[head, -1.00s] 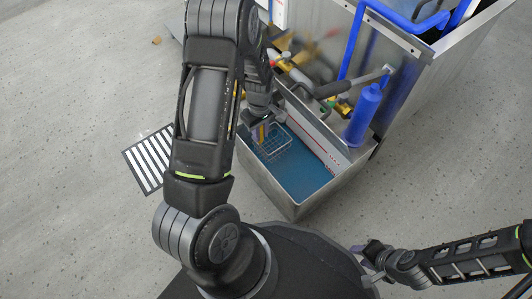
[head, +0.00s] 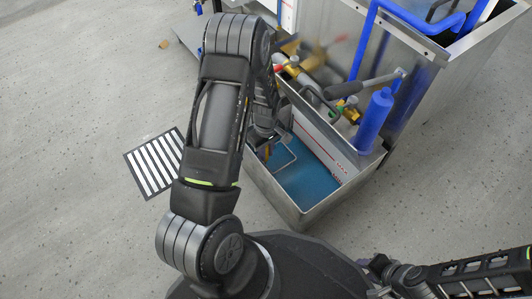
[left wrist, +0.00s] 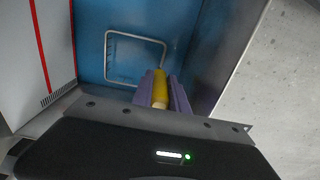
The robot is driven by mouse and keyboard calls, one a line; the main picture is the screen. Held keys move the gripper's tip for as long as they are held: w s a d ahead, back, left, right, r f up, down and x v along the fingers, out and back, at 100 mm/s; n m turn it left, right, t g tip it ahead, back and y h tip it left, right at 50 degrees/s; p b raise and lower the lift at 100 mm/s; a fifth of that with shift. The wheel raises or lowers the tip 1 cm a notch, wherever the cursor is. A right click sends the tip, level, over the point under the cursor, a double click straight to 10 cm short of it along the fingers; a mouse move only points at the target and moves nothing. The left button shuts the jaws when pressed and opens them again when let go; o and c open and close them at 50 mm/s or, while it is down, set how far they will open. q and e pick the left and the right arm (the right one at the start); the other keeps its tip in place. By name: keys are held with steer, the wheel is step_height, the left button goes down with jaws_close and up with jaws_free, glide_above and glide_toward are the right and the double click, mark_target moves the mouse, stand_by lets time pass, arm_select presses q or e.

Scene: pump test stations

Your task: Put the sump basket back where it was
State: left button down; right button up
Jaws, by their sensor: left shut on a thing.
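The sump basket (head: 294,160) shows in the head view as a thin wire rim at the left end of the sump tank. In the left wrist view its pale rectangular rim (left wrist: 107,58) lies against the blue water; its mesh is not visible there. My left gripper (left wrist: 164,92) is shut on the basket's yellow grip between its purple fingers. In the head view my left gripper (head: 264,146) is inside the tank's left end, largely hidden by my arm. The sump tank (head: 300,218) is an open metal box with blue water. My right gripper (head: 378,265) is low at the right; its fingers are unclear.
A blue cylinder (head: 373,120) and a grey-handled lever (head: 365,86) stand at the tank's back right. A red-marked white plate (head: 320,140) lines the back wall. A striped floor mat (head: 155,163) lies left. Floor in front is clear.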

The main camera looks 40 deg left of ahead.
arm_select(q)
steer(key=c, duration=1.3)
jaws_free()
step_height(320, 180, up, 12)
steer(key=p, duration=0.5)
steer(key=shift+r, duration=0.15)
